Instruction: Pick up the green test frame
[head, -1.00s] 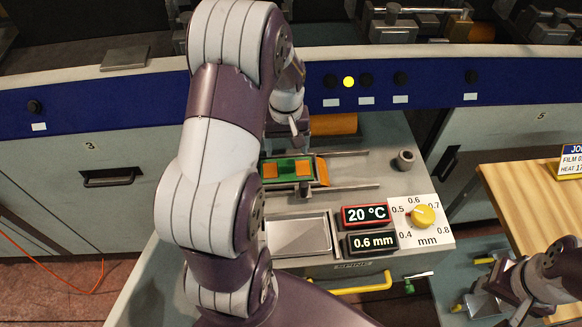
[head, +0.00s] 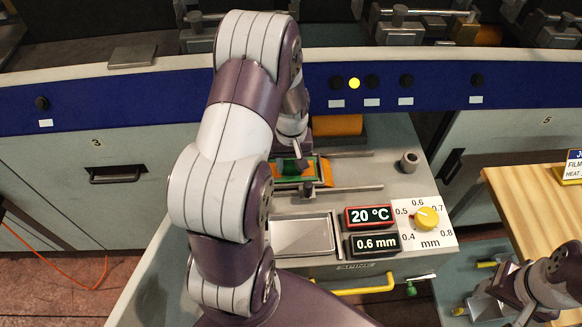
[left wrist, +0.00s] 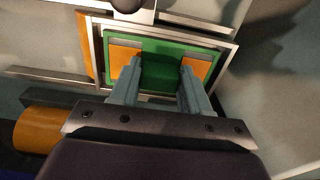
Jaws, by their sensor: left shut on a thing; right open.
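The green test frame (head: 308,168) lies at the spine machine, a flat green piece with orange patches, partly hidden by my left arm and gripper. In the left wrist view the green frame (left wrist: 165,62) shows an orange patch on either side and a pale metal rim around it. My left gripper (head: 298,164) is down at the frame; in the left wrist view its two fingers (left wrist: 161,68) are shut on the green part between the orange patches. My right gripper (head: 500,300) is open at the lower right, away from the frame, partly cut off by the picture's edge.
Metal rails (head: 350,188) run beside the frame. An orange roller (head: 337,125) is behind it. In front are a shallow metal tray (head: 303,236), a 20 °C display (head: 369,215), a 0.6 mm display (head: 374,244) and a yellow dial (head: 427,218). A wooden table (head: 525,205) stands right.

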